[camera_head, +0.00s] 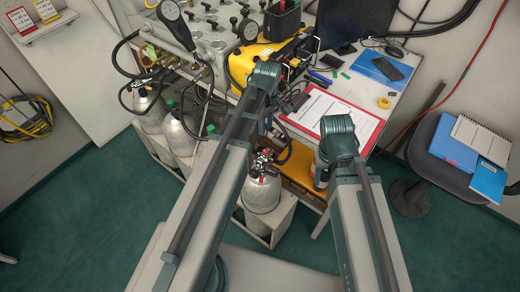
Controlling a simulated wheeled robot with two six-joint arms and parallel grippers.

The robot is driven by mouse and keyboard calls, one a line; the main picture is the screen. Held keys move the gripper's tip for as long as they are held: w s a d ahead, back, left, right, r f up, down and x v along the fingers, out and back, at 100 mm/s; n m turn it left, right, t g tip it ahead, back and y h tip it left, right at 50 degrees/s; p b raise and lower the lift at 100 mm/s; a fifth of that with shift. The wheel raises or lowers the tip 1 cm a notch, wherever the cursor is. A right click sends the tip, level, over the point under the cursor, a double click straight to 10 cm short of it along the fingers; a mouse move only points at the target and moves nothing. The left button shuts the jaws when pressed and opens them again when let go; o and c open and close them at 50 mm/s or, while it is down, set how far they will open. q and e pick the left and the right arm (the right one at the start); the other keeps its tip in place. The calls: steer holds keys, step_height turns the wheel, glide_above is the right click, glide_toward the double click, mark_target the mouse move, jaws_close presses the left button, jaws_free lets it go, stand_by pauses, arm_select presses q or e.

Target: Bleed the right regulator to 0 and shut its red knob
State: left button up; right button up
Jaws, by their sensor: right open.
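A regulator with small red parts (264,164) sits on top of a grey cylinder (262,194) in a pale stand, low in the middle of the head view. A dark hose loops beside it. Its gauge reading and the knob's setting are too small to read. My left arm runs up past the cylinder's left side, and my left gripper (296,101) is near the bench edge above the regulator, its jaws mostly hidden. My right gripper (322,170) is open, right of the regulator and apart from it, partly hidden by its own wrist.
More cylinders (180,134) stand at the left. A gauge panel (208,30) and yellow case (246,60) are at the back. A red clipboard (333,116) lies on the bench. A chair (432,150) with books stands right. Green floor is open at lower right.

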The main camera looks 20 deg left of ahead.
mark_target(266, 151)
arm_select(q)
step_height(266, 151, down, 14)
steer(key=b, duration=1.3)
steer(key=shift+r+b, duration=0.1)
steer(key=shift+b, duration=0.3)
jaws_close()
